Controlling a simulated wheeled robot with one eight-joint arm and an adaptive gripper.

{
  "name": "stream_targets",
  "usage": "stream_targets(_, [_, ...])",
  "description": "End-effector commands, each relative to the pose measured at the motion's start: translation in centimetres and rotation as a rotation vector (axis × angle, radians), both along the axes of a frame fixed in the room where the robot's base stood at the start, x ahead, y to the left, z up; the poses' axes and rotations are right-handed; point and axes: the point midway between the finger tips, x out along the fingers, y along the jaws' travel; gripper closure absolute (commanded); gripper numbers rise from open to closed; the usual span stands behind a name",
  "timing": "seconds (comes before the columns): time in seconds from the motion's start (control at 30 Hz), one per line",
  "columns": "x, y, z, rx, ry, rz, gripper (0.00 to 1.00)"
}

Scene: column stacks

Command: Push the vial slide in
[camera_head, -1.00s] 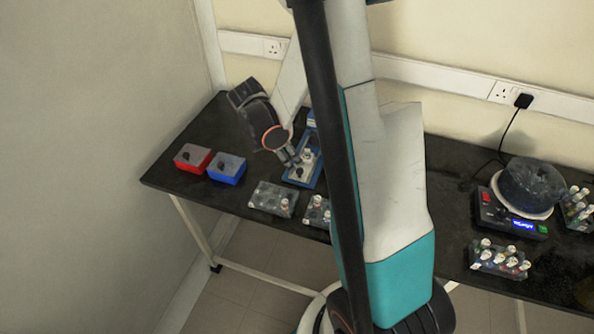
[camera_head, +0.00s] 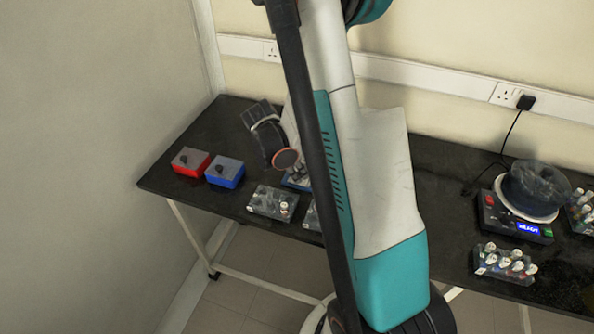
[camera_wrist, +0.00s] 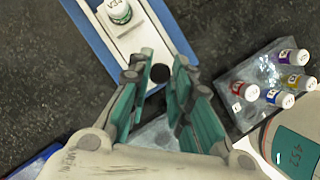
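The vial slide (camera_wrist: 128,40) is a white strip with a round black knob (camera_wrist: 160,73) near its close end, set in a blue frame (camera_wrist: 97,48). A white-capped vial (camera_wrist: 119,11) with a green label stands in it, at the top of the wrist view. My gripper (camera_wrist: 160,68) is open, with its teal fingers apart on either side of the knob and gaps showing. I cannot tell how deep the fingertips reach. In the head view only a bit of the blue frame (camera_head: 296,184) shows; my arm hides the rest and the fingers.
A clear rack (camera_wrist: 250,75) of several coloured-label vials stands right of the slide. In the head view, a red box (camera_head: 190,163) and a blue box (camera_head: 225,173) stand at the left, and a clear rack (camera_head: 272,204) is in front. A round-bowled device (camera_head: 515,225) stands at the right.

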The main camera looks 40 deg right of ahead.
Motion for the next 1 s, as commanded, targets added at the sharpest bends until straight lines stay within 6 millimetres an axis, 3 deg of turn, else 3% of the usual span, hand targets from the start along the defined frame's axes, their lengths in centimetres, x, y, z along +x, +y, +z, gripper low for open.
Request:
stream_targets(0.23, [0.5,-0.9,0.0,0.000,0.000,-0.003,1.00])
stream_targets(0.6, [4.3,-7.3,0.0,0.000,0.000,-0.002,1.00])
stream_targets(0.97, [4.7,-7.9,0.1,-0.004,-0.002,0.000,1.00])
stream_targets(1.0, [4.7,-7.9,0.1,-0.005,-0.003,0.001,0.75])
